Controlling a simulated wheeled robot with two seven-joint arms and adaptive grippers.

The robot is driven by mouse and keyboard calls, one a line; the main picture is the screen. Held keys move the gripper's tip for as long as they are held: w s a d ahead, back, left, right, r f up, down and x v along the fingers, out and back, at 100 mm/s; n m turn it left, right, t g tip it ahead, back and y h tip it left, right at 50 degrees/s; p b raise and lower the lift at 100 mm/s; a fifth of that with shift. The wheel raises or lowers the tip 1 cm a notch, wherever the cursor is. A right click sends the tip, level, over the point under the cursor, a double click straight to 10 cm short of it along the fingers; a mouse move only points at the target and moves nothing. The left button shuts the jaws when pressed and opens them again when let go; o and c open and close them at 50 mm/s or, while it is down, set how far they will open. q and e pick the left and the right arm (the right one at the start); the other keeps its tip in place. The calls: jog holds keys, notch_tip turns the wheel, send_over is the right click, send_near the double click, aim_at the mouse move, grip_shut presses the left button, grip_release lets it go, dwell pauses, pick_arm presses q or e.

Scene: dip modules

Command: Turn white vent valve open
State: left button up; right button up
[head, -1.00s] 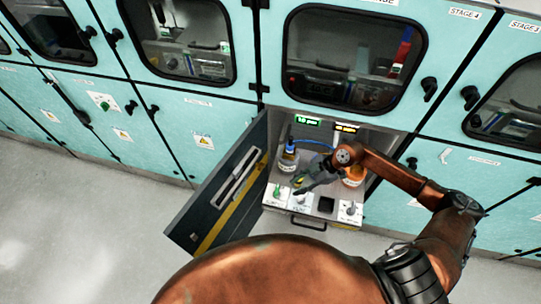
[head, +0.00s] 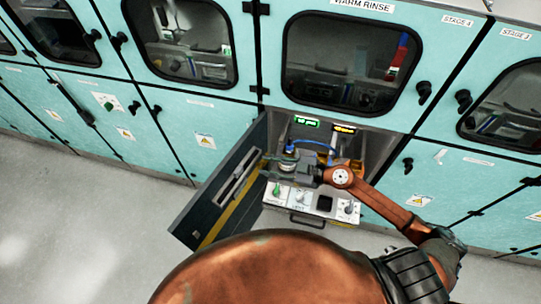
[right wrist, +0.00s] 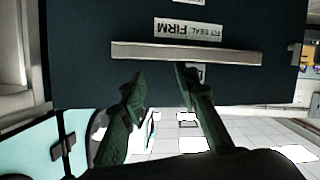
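The white vent valve (head: 301,197) sits on the white panel (head: 312,210) at the front of the open bay, between a green valve (head: 277,190) and a black square (head: 324,203). Its exact handle angle is too small to tell. My right gripper (head: 268,166) is above and behind the panel, pointing left toward the open dark door, apart from the white valve. In the right wrist view its two fingers (right wrist: 160,82) are spread with nothing between them, in front of the dark door. My left gripper is not in view.
The dark door (head: 228,185) stands open left of the bay; its handle bar (right wrist: 200,53) shows in the right wrist view. A grey knob (head: 348,207) is at the panel's right.

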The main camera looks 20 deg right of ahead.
aim_at(303, 195)
jog(key=shift+w+d+r+m+t+p, duration=0.15)
jog(key=shift+r+m+t, duration=0.15)
jog(key=shift+r+t, duration=0.25)
jog(key=shift+w+d+r+m+t+p, duration=0.1)
jog(key=shift+w+r+m+t, duration=0.15)
jog(key=shift+r, duration=0.45)
jog(key=shift+w+d+r+m+t+p, duration=0.15)
jog(key=shift+r+m+t, duration=0.2)
jog(key=shift+r+t, duration=0.25)
